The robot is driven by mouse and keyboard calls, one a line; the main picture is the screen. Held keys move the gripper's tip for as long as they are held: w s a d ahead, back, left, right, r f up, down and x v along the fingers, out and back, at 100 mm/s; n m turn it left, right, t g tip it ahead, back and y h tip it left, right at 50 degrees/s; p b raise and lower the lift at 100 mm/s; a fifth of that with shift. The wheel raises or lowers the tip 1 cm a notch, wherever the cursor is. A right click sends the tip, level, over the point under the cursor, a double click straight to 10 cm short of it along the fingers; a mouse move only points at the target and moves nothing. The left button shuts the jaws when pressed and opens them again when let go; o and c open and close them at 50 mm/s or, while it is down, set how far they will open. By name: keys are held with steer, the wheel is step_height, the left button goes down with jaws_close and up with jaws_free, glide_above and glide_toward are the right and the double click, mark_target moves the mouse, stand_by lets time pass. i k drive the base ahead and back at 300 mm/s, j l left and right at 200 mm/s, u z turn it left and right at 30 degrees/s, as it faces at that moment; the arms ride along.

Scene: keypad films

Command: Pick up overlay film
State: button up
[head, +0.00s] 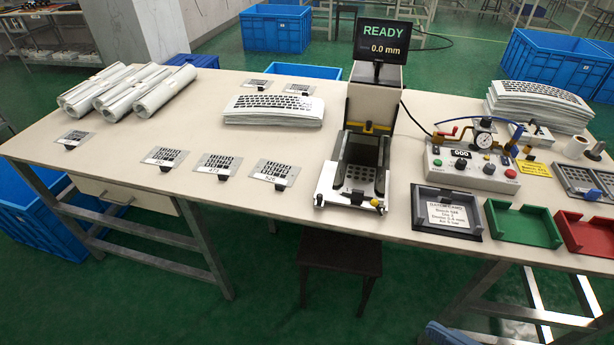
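Several small overlay films with black key grids and dark tabs lie apart on the table. Three are in a front row: a left one (166,156), a middle one (216,164) and a right one (273,172). One lies at the far left (75,137), and two at the back, a left one (257,84) and a right one (298,88). The labels under the front films are too small to read surely. A press-like fixture (349,185) stands right of them, with a screen (386,42) reading READY and 0.0 mm. My gripper is not in view.
White rolls (128,88) lie at the back left, and a stack of keyboard sheets (273,110) behind the front films. Right of the fixture are a control box (470,170), a black card tray (418,212), a green tray (525,222) and a red tray (590,235). The table's front left is clear.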

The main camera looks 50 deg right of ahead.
mark_target(279, 174)
steer(key=i+j+z, duration=0.35)
steer(key=i+j, duration=0.15)
steer(key=j, duration=0.15)
steer(key=i+j+z, duration=0.15)
steer(key=j, duration=0.2)
steer(key=i+j+z, duration=0.35)
steer(key=j, duration=0.45)
steer(key=i, duration=0.1)
